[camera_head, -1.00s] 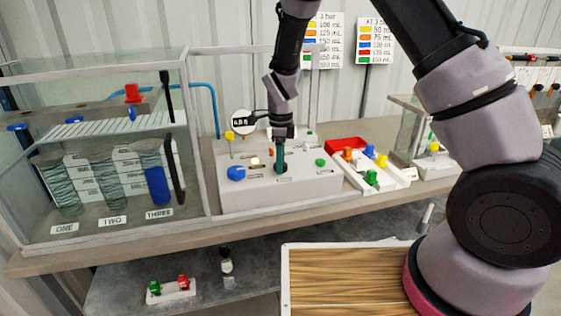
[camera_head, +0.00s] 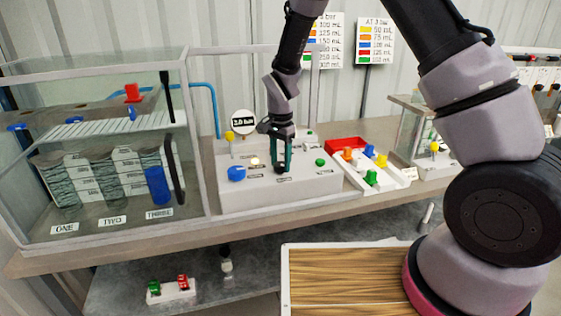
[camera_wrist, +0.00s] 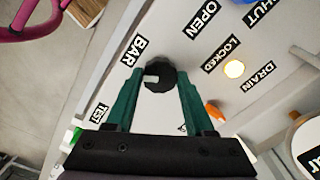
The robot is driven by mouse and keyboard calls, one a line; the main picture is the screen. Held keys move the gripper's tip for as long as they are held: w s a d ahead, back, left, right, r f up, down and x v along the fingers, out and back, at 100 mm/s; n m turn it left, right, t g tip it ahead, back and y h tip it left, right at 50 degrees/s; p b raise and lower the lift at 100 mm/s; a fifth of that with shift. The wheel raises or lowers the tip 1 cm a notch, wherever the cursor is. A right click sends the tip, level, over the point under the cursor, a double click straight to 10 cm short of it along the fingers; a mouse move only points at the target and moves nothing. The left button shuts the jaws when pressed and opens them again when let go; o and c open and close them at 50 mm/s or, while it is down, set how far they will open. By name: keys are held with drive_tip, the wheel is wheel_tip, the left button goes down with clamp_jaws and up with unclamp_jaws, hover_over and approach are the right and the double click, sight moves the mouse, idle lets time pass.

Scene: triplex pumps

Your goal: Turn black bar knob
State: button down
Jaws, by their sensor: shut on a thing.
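The black bar knob (camera_wrist: 156,72) is on the sloped front of the white control box (camera_head: 310,188), beside a "BAR" label in the wrist view. My gripper (camera_wrist: 160,80) has its two green fingers on either side of the knob and is shut on it. In the head view my gripper (camera_head: 281,168) points down at the box, and the knob shows small and dark between the fingertips. A round gauge (camera_head: 243,122) behind the box shows a number that seems to read 3.0 bar.
A blue knob (camera_head: 237,173), a lit yellow lamp (camera_wrist: 234,69) and a green button (camera_head: 320,162) are close by on the box. An orange lever (camera_wrist: 215,112) is right of the fingers. A glass tank (camera_head: 105,215) stands left, and a white valve tray (camera_head: 400,183) stands right.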

drive_tip(key=n, duration=0.7)
drive_tip(key=shift+w, duration=0.1)
drive_tip(key=n, duration=0.7)
drive_tip(key=shift+n, duration=0.3)
drive_tip(key=n, duration=0.3)
drive_tip(key=shift+n, duration=0.3)
drive_tip(key=n, duration=0.3)
drive_tip(key=shift+n, duration=0.3)
drive_tip(key=n, duration=0.4)
drive_tip(key=shift+n, duration=1.8)
